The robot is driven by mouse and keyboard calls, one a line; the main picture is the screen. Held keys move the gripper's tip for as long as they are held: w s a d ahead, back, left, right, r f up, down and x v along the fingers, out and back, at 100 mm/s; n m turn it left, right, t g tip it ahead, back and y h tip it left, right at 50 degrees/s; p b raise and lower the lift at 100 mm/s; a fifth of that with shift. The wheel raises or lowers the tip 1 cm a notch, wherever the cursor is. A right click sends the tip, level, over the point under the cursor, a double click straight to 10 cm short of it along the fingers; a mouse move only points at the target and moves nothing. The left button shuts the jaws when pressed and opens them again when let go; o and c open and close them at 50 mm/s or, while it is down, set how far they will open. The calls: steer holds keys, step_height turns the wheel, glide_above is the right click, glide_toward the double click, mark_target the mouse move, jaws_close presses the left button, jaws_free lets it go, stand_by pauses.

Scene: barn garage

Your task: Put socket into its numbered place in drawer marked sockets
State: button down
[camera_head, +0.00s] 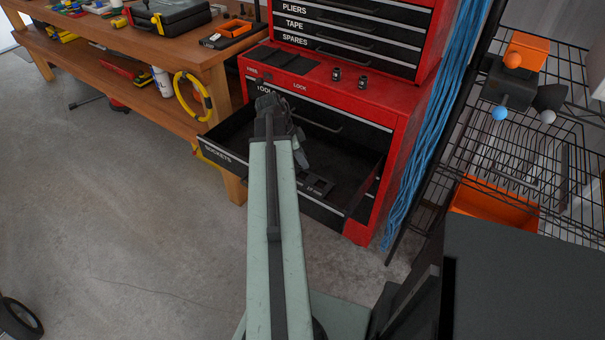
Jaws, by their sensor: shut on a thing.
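The drawer marked SOCKETS (217,150) is pulled open low in the red tool chest. In its dark tray a numbered place with a mm label (317,184) shows toward the front right; the digits are too small to read surely. My arm reaches over the drawer's front edge. My gripper (300,155) is over the drawer's inside, mostly hidden behind the arm. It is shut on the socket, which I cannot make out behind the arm. Two dark sockets stand on the chest's ledge, one on the left (336,74) and one on the right (362,82).
The red tool chest (395,112) has shut drawers marked PLIERS, TAPE and SPARES above. A wooden workbench (150,45) with tools stands left. Blue hanging strands (437,110) and a black wire rack (520,150) stand right. The concrete floor (120,220) at left is mostly clear.

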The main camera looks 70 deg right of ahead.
steer(key=shift+f+b, duration=2.4)
steer(key=c, duration=1.2)
jaws_free()
steer(key=shift+r, duration=0.1)
steer(key=p+v, duration=1.2)
steer(key=v, duration=0.1)
steer(key=shift+s+r, duration=0.1)
steer(key=shift+s, duration=0.05)
